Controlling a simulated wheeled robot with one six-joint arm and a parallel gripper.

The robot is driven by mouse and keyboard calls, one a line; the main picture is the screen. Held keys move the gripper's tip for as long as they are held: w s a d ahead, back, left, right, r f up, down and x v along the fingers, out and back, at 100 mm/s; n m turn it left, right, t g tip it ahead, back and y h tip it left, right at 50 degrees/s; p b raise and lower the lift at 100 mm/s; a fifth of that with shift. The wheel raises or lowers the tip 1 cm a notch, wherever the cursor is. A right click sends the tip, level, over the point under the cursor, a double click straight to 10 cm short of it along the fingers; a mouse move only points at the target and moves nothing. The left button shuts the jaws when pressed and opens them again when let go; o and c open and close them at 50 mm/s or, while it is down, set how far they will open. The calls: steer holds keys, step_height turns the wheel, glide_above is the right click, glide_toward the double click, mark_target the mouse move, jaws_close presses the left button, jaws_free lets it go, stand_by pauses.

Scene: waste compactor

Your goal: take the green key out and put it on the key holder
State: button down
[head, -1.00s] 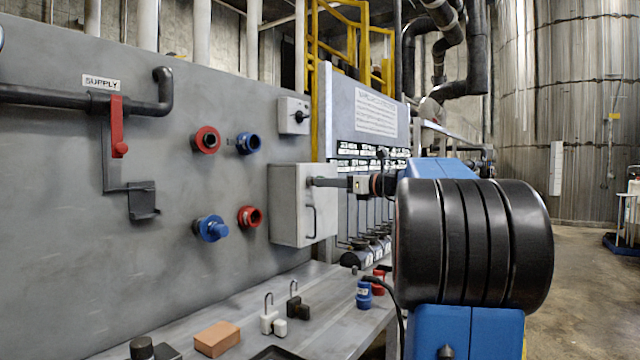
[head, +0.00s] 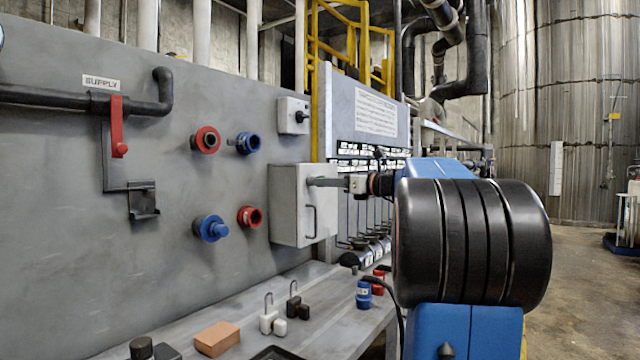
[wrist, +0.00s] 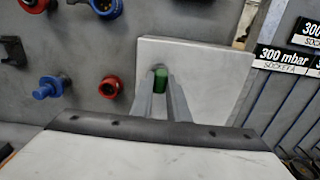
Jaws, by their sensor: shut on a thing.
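A pale grey box (head: 290,215) with a bar handle is mounted on the panel, and it also shows in the wrist view (wrist: 210,75). The green key (wrist: 160,78) is at the front face of this box, between my fingers. My gripper (wrist: 160,73) is shut on it; in the head view my gripper (head: 311,182) reaches the box's face from the right. The green key is hidden in the head view. I cannot tell from the wrist view how deep the key sits in the box. I cannot clearly pick out the key holder.
Red and blue couplings (head: 210,228) stick out of the panel left of the box. The shelf below carries padlocks (head: 271,318), an orange block (head: 217,339) and small fittings. A labelled board (head: 375,115) with hanging items stands behind and right of the box.

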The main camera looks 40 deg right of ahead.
steer(key=shift+s+d, duration=0.2)
steer(key=shift+s, duration=0.35)
stand_by(0.5)
steer(key=shift+v, duration=2.35)
